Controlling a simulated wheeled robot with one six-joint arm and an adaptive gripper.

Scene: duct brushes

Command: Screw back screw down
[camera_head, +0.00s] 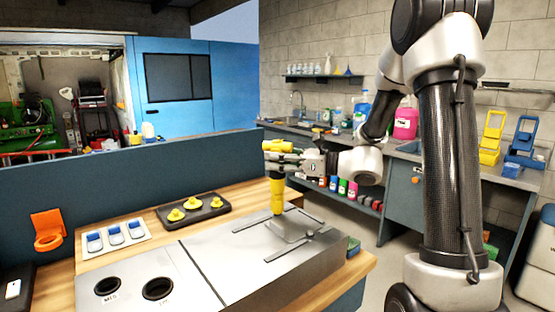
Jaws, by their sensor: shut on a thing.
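A yellow upright tool (277,195), which looks like a power screwdriver, stands over a grey metal fitting (293,226) on the steel-topped bench. My gripper (278,160) reaches in from the right and is shut on the tool around its upper part, below its yellow top. The tool's lower end is at the fitting; I cannot tell whether it touches it. The screws are too small or hidden to make out.
Two dark round holes (157,289) open in the steel top (215,262) at front left. Behind are a white tray with blue pieces (116,234), a black tray with yellow knobs (193,208) and an orange holder (47,230). Two flat bars lie beside the fitting.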

